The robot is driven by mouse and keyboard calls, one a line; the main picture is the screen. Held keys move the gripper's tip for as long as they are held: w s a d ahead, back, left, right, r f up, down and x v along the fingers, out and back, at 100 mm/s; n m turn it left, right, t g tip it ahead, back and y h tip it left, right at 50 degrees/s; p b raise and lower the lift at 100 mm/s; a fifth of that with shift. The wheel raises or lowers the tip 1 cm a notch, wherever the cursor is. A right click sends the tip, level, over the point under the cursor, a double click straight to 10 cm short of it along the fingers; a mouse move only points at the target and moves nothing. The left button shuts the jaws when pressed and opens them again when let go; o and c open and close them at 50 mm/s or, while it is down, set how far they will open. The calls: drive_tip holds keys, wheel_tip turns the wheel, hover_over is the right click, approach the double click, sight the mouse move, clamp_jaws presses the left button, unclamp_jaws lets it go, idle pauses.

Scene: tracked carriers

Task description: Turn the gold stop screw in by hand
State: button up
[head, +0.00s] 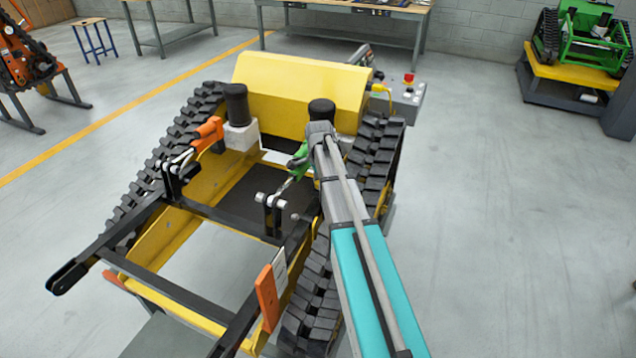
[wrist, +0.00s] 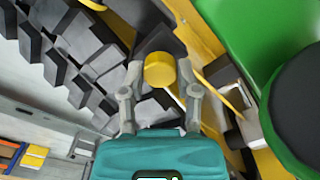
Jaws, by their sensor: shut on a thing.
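The gold stop screw shows in the wrist view as a round, knob-like gold head (wrist: 159,70) against a dark bracket. My gripper (wrist: 164,78) has one grey finger on each side of this head and is shut on it. The screw's shank and the hole it sits in are hidden, so I cannot tell how deep it is. In the head view the screw and my fingertips are hidden behind my arm, which reaches over the right side of the yellow tracked carrier (head: 290,85).
A rubber track (wrist: 90,45) lies close left of my gripper in the wrist view. A green cylinder (wrist: 305,155) with a dark end is close on the right.

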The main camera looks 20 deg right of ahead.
drive_tip(key=m, duration=0.5)
drive_tip(key=shift+m, duration=0.4)
